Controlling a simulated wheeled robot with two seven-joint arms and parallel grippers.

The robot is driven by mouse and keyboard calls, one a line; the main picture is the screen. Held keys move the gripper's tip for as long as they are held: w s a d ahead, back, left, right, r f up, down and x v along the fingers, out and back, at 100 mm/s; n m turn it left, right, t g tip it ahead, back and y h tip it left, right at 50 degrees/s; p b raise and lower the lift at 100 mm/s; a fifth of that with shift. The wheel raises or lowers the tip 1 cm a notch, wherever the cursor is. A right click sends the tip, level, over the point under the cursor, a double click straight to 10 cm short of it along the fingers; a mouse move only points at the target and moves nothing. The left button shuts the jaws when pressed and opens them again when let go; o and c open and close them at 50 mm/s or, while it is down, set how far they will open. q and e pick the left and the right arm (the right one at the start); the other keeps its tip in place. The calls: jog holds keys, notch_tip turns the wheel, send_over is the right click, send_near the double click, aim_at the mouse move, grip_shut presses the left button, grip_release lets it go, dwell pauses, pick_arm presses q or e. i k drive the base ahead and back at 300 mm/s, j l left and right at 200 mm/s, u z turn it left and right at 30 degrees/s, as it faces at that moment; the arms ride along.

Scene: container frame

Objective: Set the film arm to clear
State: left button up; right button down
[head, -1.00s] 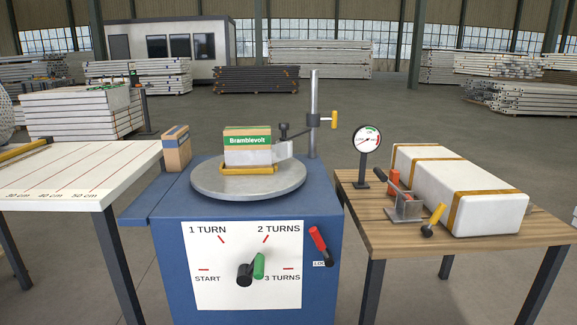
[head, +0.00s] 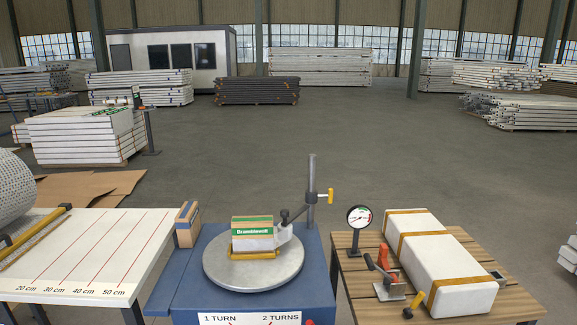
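The film arm (head: 298,210) is a thin dark arm on a grey upright post (head: 311,172) at the back right of the blue stand (head: 186,268). Its yellow handle (head: 326,196) sticks out to the right of the post. The arm points left and down, and a pale film piece (head: 284,233) at its end is against or close beside the carton. The green and white Bramblevolt carton (head: 252,222) sits on a yellow base on the round grey turntable (head: 225,274). Neither of my grippers is in view.
A small brown box (head: 187,225) stands at the stand's back left. A white measuring table (head: 125,245) is on the left. A wooden table (head: 348,290) on the right holds a gauge (head: 359,217), a lever clamp (head: 385,283) and a long white package (head: 440,262). Open floor lies behind.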

aim_at(285, 228)
jog(key=i+j+z, duration=0.1)
jog(key=i+z, duration=0.3)
jog(key=i+j+z, duration=0.25)
jog(key=i+z, duration=0.2)
jog(key=i+j+z, duration=0.4)
